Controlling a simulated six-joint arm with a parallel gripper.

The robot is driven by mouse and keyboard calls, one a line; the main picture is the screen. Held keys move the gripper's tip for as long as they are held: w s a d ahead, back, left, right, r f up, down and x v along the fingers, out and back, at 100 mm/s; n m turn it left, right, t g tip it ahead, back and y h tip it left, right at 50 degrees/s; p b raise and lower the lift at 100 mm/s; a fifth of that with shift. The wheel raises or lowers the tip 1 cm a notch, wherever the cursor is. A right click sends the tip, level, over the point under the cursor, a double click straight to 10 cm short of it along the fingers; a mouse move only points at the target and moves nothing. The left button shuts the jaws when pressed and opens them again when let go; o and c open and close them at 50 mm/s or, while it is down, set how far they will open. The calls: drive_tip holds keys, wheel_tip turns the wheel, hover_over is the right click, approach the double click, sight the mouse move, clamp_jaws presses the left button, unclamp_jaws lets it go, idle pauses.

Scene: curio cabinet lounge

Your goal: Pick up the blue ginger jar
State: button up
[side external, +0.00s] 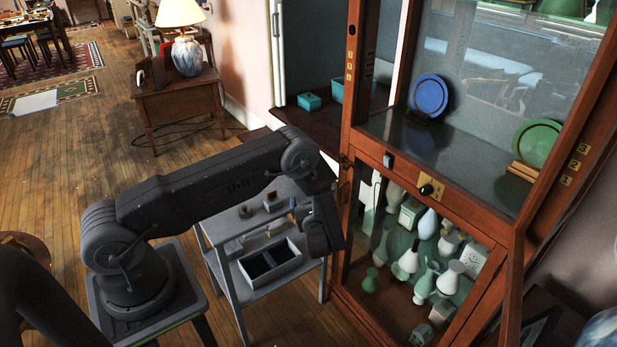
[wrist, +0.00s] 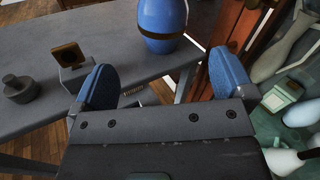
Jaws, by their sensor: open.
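A rounded blue jar (wrist: 161,18), which I take for the ginger jar, is at the top of the wrist view, with a dark band near its base. Its top is cut off by the frame edge. It stands near the edge of the grey table (wrist: 110,55). My gripper (wrist: 163,80) is open, its two blue-padded fingers apart with nothing between them. The jar is beyond the fingertips, roughly centred between them, not touching. In the side external view, my gripper (side external: 322,228) is beside the cabinet, and I cannot make out the jar there.
The wooden cabinet (side external: 352,140) stands close right of my gripper, with several vases behind its lower glass. A compartmented tray (side external: 270,262) sits on the grey stand's lower shelf. In the wrist view, a small block with a brown square (wrist: 70,58) and a grey weight (wrist: 20,90) are left.

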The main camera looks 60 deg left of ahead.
drive_tip(key=x, duration=0.8)
drive_tip(key=shift+w+a+f, duration=0.1)
drive_tip(key=shift+a+f, duration=0.05)
drive_tip(key=shift+a, duration=0.05)
drive_tip(key=shift+f+x, duration=0.15)
drive_tip(key=shift+x, duration=1.2)
drive_tip(key=shift+f+x, duration=0.15)
drive_tip(key=shift+x, duration=1.15)
drive_tip(key=shift+w, duration=0.15)
drive_tip(key=shift+r, duration=0.1)
drive_tip(key=c, duration=1)
